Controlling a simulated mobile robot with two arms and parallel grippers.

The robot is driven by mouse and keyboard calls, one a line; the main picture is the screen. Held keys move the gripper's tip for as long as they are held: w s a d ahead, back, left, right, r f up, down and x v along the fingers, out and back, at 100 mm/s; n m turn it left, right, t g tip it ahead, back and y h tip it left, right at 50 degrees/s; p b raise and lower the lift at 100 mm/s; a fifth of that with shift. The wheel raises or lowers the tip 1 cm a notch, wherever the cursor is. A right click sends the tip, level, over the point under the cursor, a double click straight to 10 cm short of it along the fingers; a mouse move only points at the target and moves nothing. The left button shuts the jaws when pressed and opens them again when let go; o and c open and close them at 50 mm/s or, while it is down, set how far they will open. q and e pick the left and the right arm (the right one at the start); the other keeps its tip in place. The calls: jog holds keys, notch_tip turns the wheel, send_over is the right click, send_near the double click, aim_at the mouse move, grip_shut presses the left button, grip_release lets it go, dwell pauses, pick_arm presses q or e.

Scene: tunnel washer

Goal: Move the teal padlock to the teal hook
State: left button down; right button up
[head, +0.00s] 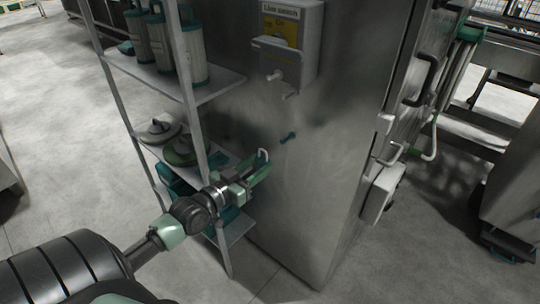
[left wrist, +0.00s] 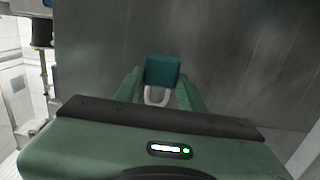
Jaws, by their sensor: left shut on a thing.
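My left gripper (head: 259,170) is shut on the teal padlock, in front of the steel cabinet wall. The padlock's pale shackle (head: 262,155) stands up at the fingertips in the head view; its body is mostly hidden there by the fingers. In the left wrist view the teal padlock body (left wrist: 162,70) sits between the two green fingers, with the pale shackle (left wrist: 157,96) on the near side. The small teal hook (head: 288,138) sticks out of the steel wall, above and right of the padlock and apart from it. My right gripper is not in view.
A metal shelf rack (head: 215,88) with canisters (head: 192,55) and round lidded items (head: 180,152) stands close on the left. A switch box (head: 290,45) with pale pegs (head: 275,75) below it is on the wall above the hook. The wall around the hook is clear.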

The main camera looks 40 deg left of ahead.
pick_arm(q)
jog(key=shift+w+f, duration=0.25)
jog(key=shift+w, duration=0.05)
jog(key=shift+w+d+b, duration=0.2)
jog(key=shift+w+b, duration=0.65)
jog(key=shift+w, duration=1.5)
jog(key=shift+w+d+b, duration=0.2)
jog(key=shift+w+b, duration=0.65)
jog(key=shift+w, duration=1.45)
jog(key=shift+w+f+b, duration=0.45)
jog(key=shift+w+f, duration=0.05)
jog(key=shift+f, duration=0.15)
jog(key=c, duration=0.8)
grip_release()
jog(key=shift+o, duration=0.2)
jog(key=shift+s+f, duration=0.1)
